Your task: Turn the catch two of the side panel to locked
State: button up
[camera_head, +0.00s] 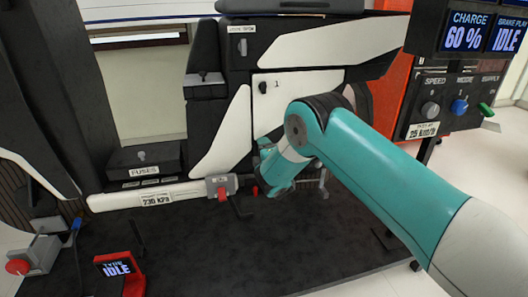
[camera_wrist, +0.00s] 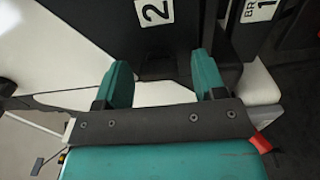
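The side panel (camera_head: 290,78) is black and white and stands upright behind my arm in the head view. A small black catch (camera_head: 263,87) sits on its white part beside a "1" label. In the wrist view a white "2" label (camera_wrist: 154,12) shows on a black surface just beyond my gripper (camera_wrist: 162,75).
A fuse box (camera_head: 143,160) and a white bar with a pressure label (camera_head: 157,199) lie left of my gripper. A control box (camera_head: 450,104) with knobs stands at the right. A red-framed display (camera_head: 119,268) is at lower left. Dark floor mat lies open in front.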

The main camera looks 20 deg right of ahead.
jog(key=shift+d, duration=0.1)
jog(key=s+b, duration=1.5)
jog(key=s, duration=0.2)
jog(key=shift+s+b, duration=0.2)
jog(key=shift+b, duration=0.15)
